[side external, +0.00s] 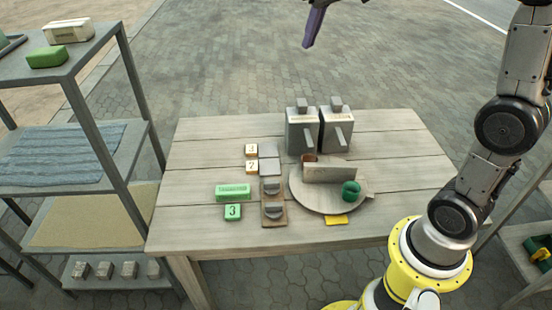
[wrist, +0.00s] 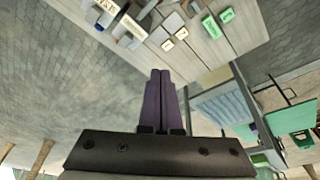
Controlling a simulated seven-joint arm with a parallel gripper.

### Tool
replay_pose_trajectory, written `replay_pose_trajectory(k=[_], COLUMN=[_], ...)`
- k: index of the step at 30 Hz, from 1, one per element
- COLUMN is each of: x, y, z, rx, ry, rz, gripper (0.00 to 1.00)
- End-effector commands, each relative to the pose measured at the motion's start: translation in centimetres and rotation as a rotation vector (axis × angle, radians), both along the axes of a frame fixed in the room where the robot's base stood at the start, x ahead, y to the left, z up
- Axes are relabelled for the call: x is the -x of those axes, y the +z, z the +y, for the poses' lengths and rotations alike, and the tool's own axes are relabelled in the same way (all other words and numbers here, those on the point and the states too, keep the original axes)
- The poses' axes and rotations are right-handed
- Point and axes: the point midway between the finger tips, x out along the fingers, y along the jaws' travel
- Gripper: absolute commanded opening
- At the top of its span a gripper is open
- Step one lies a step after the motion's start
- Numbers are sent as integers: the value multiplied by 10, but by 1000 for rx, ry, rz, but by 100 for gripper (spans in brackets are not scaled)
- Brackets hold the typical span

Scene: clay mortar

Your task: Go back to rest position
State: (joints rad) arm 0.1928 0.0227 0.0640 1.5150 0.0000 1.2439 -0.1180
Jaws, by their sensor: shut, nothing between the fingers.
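My gripper (side external: 313,24) shows at the top edge of the side external view, high above and behind the table, with its purple fingers pointing down. In the wrist view the two purple fingers of my gripper (wrist: 160,74) lie side by side, shut and empty. The wooden table (side external: 195,222) stands well below and apart from the gripper. It also shows in the wrist view (wrist: 248,33), at the top. Most of the wrist and forearm is cut off above the side external view.
The table holds two grey box-like devices (side external: 302,132), a round board (side external: 312,202) with a green roll (side external: 350,192), a green block (side external: 233,191) and several number tiles. A shelf (side external: 128,95) stands at left. Space around the gripper looks clear.

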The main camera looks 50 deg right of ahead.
Motion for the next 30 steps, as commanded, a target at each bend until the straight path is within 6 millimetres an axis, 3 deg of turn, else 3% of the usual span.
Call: replay_pose_trajectory(k=[3,8,11,16,19,24,30], x=[47,108,146,203,224,237,233], y=[13,10,-3,-43,-70,-103,-104], z=[26,51,63,76,78,78,78], rx=[7,8,5,-6,-13,-22,-27], ry=[37,76,97,119,117,97,82], rz=[-58,-125,-162,-209,-212,-182,-199], gripper=[0,0,0,0,0,0,0])
